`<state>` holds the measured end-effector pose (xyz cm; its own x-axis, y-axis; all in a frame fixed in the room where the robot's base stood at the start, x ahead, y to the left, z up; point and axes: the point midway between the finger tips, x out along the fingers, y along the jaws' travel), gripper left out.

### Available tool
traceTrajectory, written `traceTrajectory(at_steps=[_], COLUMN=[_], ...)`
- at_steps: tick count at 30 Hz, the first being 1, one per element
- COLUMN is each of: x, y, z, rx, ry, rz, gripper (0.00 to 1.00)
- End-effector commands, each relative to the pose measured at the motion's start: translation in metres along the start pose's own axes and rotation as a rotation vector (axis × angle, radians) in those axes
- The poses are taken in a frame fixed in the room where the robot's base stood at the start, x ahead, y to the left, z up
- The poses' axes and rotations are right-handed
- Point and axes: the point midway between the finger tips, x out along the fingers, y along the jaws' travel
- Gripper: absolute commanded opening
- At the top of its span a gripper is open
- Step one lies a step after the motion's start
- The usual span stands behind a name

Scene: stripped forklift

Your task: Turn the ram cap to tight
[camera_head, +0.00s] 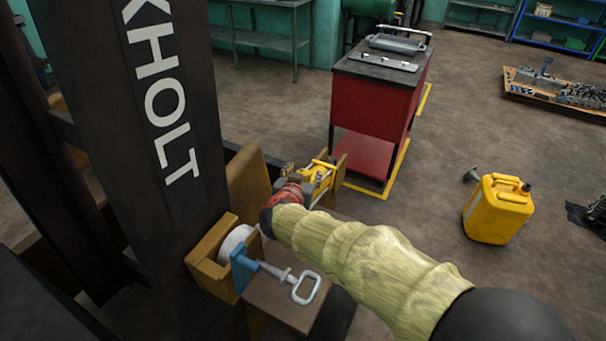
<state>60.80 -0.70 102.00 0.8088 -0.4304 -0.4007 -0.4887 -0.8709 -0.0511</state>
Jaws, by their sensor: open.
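My arm, in a yellow-green sleeve, reaches in from the lower right. My gripper (316,178), with yellow and grey parts beyond a red band, is at its far end, beside the dark mast. It is open, though its fingertips are small and partly hidden. A small brown wooden-looking piece (341,166) is close to its right side; I cannot tell whether they touch. I cannot make out the ram cap for certain. A white round part (236,240) sits in a brown bracket (208,268) on the mast, nearer than my gripper, partly behind a blue clamp (242,270).
The dark mast (165,110) with white lettering fills the left. A grey-handled screw (303,287) sticks out from the clamp. A red cart (372,110) stands behind my gripper. A yellow can (497,210) stands on the right. Open floor lies between the cart and can.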

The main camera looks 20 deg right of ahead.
Motion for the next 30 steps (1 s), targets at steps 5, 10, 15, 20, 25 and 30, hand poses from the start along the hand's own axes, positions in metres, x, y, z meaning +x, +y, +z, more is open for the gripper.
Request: traceTrajectory(at_steps=[5,10,15,20,25,30], x=[-0.002,-0.009,-0.021,-0.031,-0.037,-0.04], y=[0.0,-0.001,-0.003,-0.004,-0.005,-0.005], z=[-0.004,-0.022,-0.049,-0.071,-0.086,-0.091], rx=[0.001,0.001,0.002,0.001,0.0,0.0], ry=[0.0,0.001,0.001,0.001,0.0,-0.001], rz=[0.0,0.0,-0.001,0.0,0.0,0.0], gripper=[0.51,0.51,0.51,0.51,0.51,0.51])
